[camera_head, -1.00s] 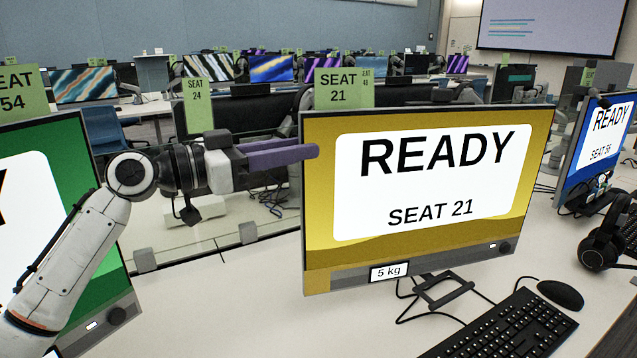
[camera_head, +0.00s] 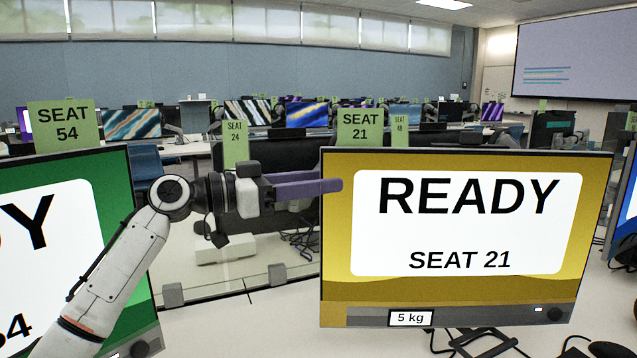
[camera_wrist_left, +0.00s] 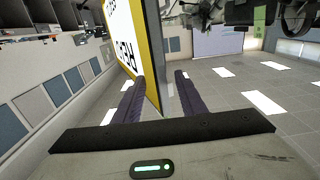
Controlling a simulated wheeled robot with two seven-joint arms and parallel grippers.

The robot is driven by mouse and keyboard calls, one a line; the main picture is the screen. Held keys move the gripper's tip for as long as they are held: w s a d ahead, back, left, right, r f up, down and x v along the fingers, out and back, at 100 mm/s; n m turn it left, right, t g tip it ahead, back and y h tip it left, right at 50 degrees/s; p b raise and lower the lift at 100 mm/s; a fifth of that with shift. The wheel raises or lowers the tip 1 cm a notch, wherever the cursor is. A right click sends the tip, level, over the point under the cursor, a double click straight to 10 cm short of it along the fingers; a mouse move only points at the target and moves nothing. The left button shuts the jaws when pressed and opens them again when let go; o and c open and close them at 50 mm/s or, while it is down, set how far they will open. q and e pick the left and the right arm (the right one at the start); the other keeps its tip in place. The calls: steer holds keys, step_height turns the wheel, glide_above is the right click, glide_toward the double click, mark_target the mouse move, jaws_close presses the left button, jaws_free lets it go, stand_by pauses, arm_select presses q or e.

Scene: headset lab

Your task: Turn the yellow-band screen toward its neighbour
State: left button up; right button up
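The yellow-band screen (camera_head: 338,245) stands upright on the desk, reading READY, SEAT 21, with a 5 kg label on its lower bezel. My left gripper (camera_head: 335,187) is at its left edge, above mid-height, with purple fingers. One finger overlaps the front; the other is partly hidden behind the panel. In the left wrist view, the open fingers (camera_wrist_left: 160,78) lie either side of the screen (camera_wrist_left: 148,60), with a gap on the right; firm contact cannot be told. The neighbouring green screen (camera_head: 115,185) stands at left, partly behind my left arm. My right gripper is not in view.
A low clear divider with grey clamps (camera_head: 277,277) runs behind the screen. A SEAT 21 sign (camera_head: 360,127) stands behind its top edge. The screen's stand (camera_head: 485,343) shows below it. A blue screen (camera_head: 628,205) is cut off at the right.

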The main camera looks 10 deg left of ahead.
arm_select(q)
glide_toward(345, 123)
steer(key=x, duration=0.5)
steer(key=shift+p, duration=0.35)
